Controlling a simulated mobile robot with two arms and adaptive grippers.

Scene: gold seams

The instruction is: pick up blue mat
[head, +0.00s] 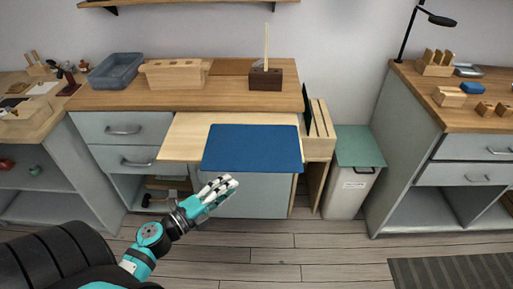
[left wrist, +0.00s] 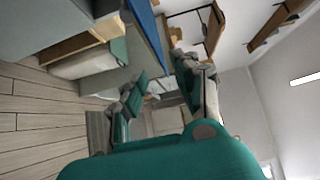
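My right gripper is not in view.
On the desk behind are a grey-blue bin (head: 117,71), a wooden block box (head: 174,75) and a dark block with an upright stick (head: 266,78). A green-lidded bin (head: 358,148) stands right of the board. The floor (head: 300,245) in front is clear.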

